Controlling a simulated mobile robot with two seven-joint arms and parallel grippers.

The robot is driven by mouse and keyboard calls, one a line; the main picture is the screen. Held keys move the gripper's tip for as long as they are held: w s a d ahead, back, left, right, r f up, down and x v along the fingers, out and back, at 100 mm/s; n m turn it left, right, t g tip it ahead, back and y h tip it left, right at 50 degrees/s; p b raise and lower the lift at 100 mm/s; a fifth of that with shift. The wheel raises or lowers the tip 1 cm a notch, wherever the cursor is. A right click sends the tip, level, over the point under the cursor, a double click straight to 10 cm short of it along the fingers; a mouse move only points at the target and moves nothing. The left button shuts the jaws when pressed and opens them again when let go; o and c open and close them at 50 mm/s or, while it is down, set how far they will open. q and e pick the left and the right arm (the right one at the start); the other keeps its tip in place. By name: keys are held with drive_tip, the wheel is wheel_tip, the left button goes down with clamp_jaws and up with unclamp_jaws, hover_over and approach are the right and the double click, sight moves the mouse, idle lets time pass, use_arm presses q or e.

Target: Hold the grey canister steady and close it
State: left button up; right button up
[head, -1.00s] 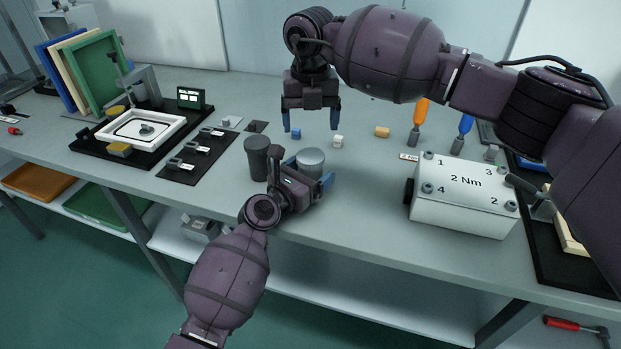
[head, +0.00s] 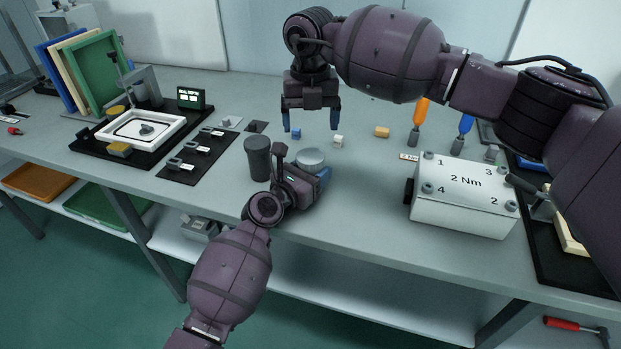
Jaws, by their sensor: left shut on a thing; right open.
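The light grey round canister (head: 311,157) stands upright on the bench, in the middle of the head view. My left gripper (head: 309,176) is shut around it from the near side, with a blue finger against its right side. The gripper hides most of the canister's lower body. Its top shows as a pale disc; I cannot tell whether this is a lid or the bare top. A dark grey cylinder (head: 257,158) stands upright just to the left. My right gripper (head: 311,120) is open and empty, pointing down beyond the canister.
A small blue cube (head: 296,133), a whitish block (head: 338,141) and a tan cylinder (head: 382,132) lie behind the canister. A white "2 Nm" box (head: 465,205) stands to the right. A black mat (head: 190,170) with small parts lies left. Clear bench separates canister and box.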

sight(310, 156)
drive_tip(key=n, duration=0.6)
drive_tip(key=shift+n, duration=0.3)
drive_tip(key=n, duration=1.3)
drive_tip(key=shift+n, duration=0.3)
drive_tip(key=n, duration=0.6)
drive_tip(key=shift+n, duration=0.4)
drive_tip(key=shift+f, duration=0.1)
drive_tip(key=shift+f, duration=3.95)
